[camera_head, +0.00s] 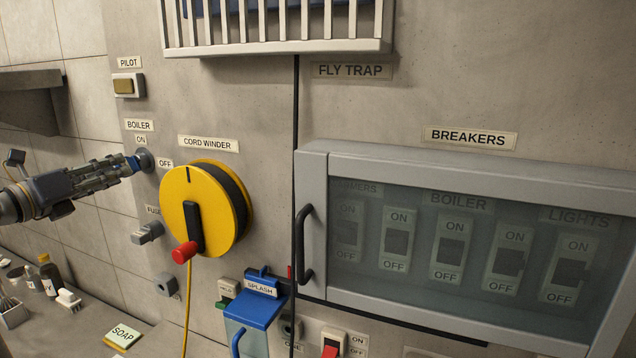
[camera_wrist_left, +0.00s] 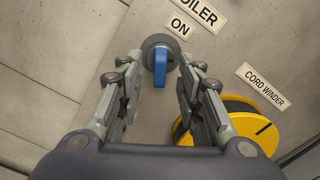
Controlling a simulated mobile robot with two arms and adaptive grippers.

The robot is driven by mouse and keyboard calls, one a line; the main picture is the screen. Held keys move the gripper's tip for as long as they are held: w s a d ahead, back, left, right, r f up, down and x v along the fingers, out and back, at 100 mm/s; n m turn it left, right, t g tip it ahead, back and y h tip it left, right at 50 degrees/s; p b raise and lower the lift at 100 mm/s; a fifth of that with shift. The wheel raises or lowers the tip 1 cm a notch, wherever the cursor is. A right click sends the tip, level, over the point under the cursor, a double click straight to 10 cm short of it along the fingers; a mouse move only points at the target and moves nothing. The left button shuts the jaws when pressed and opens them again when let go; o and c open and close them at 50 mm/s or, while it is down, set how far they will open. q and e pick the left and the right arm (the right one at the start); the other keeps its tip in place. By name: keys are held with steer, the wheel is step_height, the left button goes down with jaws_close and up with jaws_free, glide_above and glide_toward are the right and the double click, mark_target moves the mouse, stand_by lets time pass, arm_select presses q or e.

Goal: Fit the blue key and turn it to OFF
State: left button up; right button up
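The blue key (camera_wrist_left: 160,70) sits in the round grey BOILER key switch (camera_wrist_left: 153,43), with its handle standing out toward the left wrist camera. In the head view the switch (camera_head: 146,160) is on the wall between the ON label (camera_head: 141,140) and the OFF label (camera_head: 165,163). A little of the blue key (camera_head: 131,163) shows there at the fingertips. My left gripper (camera_wrist_left: 160,72) is open, with one finger on each side of the key and a visible gap to it. Which label the key points to is hard to tell. My right gripper is out of view.
The yellow cord winder (camera_head: 190,205) with its red knob stands out right of the switch. The FUSE fitting (camera_head: 148,233) is below. The glass BREAKERS cabinet (camera_head: 470,230) is at the right, and a counter (camera_head: 60,330) lies at lower left.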

arm_select(q)
steer(key=b+v, duration=0.4)
steer(key=v, duration=0.2)
stand_by(0.3)
stand_by(1.7)
